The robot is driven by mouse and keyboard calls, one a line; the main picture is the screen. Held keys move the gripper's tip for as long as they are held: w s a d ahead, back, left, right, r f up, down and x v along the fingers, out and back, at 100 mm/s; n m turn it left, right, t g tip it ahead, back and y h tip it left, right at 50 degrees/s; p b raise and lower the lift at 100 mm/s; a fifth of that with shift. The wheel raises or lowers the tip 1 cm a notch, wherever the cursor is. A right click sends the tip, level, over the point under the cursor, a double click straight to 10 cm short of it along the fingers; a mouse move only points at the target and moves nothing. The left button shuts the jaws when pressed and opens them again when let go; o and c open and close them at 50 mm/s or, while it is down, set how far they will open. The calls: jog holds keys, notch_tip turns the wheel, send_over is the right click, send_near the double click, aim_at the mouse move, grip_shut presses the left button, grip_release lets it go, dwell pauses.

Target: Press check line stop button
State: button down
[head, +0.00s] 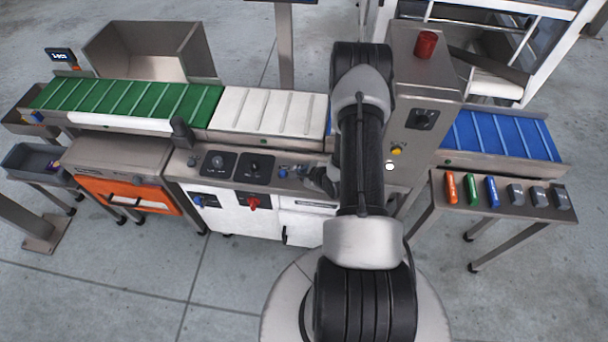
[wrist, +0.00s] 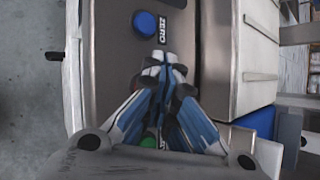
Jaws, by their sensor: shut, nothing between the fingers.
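No button in view carries a legible stop label, so I cannot tell which one is the check line stop button. My gripper (wrist: 166,58) is shut and empty over the steel console (wrist: 112,78). Its fingertips are just below a round blue button (wrist: 145,23) beside a "ZERO" label. In the head view my gripper (head: 318,178) is at the console's right end, close to the blue button (head: 283,171). A red knob (head: 253,202) is on the console's white front.
Two black dial panels (head: 219,164) lie on the console, left of my gripper. A steel cabinet (head: 428,85) with a red beacon (head: 426,44), yellow button (head: 396,150) and white button (head: 390,166) stands right. Green (head: 130,100), white (head: 265,110) and blue (head: 500,135) belts run behind.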

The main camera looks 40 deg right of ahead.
jog(key=shift+r+p, duration=0.45)
jog(key=shift+r, duration=0.25)
notch_tip(320, 180, up, 5)
jog(key=p, duration=0.4)
dwell(0.6)
